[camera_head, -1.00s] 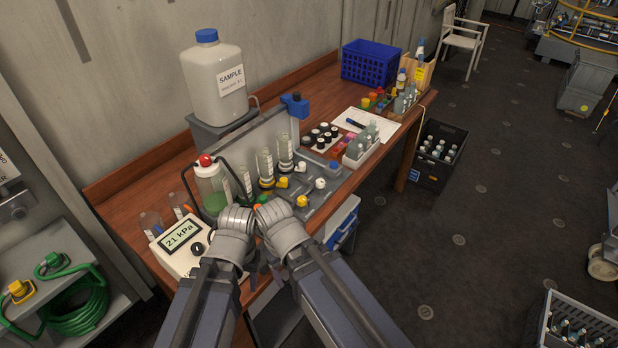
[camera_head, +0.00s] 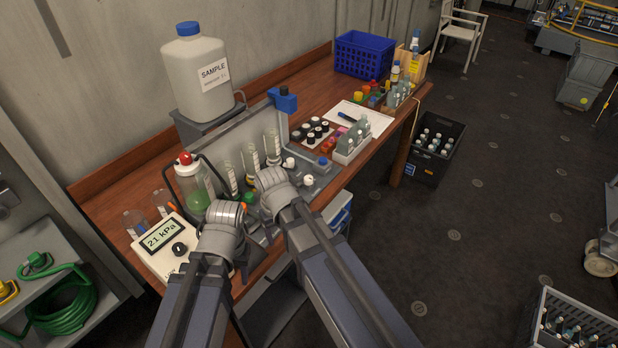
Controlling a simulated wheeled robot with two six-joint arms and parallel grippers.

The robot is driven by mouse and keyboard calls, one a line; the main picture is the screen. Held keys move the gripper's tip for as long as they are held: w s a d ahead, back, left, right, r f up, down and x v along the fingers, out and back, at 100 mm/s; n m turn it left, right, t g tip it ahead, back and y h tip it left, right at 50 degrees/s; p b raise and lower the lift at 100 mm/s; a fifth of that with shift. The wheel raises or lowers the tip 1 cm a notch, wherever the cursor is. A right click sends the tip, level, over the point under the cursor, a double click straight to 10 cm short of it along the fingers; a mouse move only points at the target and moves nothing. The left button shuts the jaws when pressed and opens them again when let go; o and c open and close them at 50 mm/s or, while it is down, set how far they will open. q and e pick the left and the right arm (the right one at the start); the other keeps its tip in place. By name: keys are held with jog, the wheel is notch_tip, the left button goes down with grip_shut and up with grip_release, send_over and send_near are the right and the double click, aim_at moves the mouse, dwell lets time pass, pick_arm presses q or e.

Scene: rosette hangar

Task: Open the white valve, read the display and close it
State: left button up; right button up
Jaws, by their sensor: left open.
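The display box (camera_head: 165,245) stands at the near left of the bench and its screen reads 21 kPa. A grey valve panel (camera_head: 322,172) lies beside several measuring tubes. Two white knobs show on it, one near the tubes (camera_head: 289,162) and one further right (camera_head: 308,181); I cannot tell which is the task's valve. A blue knob (camera_head: 323,161) and a green one (camera_head: 248,199) also show. My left gripper (camera_head: 238,214) is open by the panel's near left end, its fingertips mostly hidden by the wrist. My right gripper (camera_head: 268,180) is over the panel, its jaws hidden behind the wrist.
A green-liquid bottle with a red cap (camera_head: 193,185) and hose stands left of the grippers. The large sample jug (camera_head: 200,75) stands behind on a grey stand. Dark-capped vials (camera_head: 312,132) and a bottle rack (camera_head: 352,145) are to the right.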

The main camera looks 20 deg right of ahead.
jog(key=w+d+m+t, duration=0.2)
jog(key=w+d, duration=0.3)
jog(key=w, duration=0.7)
jog(key=m+t+b, duration=0.1)
jog(key=m+t, duration=0.1)
send_near(309, 178)
jog(key=w, duration=0.1)
jog(key=shift+g, duration=0.3)
jog(key=b+x, duration=0.7)
jog(key=x, duration=0.1)
jog(key=shift+f+b, duration=0.25)
jog(key=shift+b, duration=0.1)
grip_shut()
